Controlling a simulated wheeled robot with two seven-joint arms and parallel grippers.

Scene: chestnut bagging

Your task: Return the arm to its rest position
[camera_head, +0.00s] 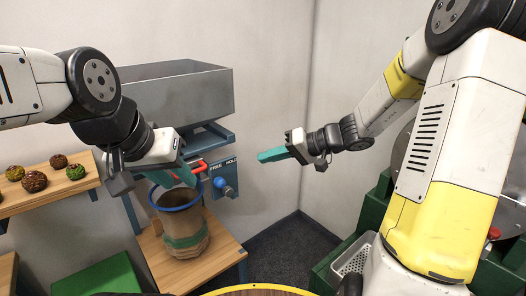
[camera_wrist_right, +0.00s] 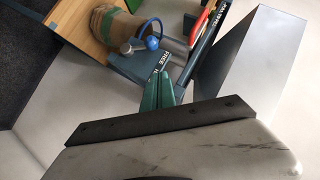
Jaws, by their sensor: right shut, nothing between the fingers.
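My right gripper (camera_head: 262,156) hangs in free air right of the machine, its teal fingers closed together and pointing left. Its fingers (camera_wrist_right: 158,88) also show closed and empty in the right wrist view. My left gripper (camera_head: 172,178) is at the back rim of the bag, its teal fingers apart. Its fingertips overlap the rim and a red handle in the picture, so contact is unclear. The brown bag (camera_head: 186,228) with a blue rim and green band stands upright on a wooden stand (camera_head: 222,250). The bag also shows in the right wrist view (camera_wrist_right: 92,35).
A grey hopper (camera_head: 185,95) sits above a blue panel with a blue knob (camera_head: 222,184) marked FREE and HOLD. A wooden shelf (camera_head: 50,190) at left holds several round chestnut-like balls. Green machinery (camera_head: 335,262) stands at right. Open air lies between the panel and my right gripper.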

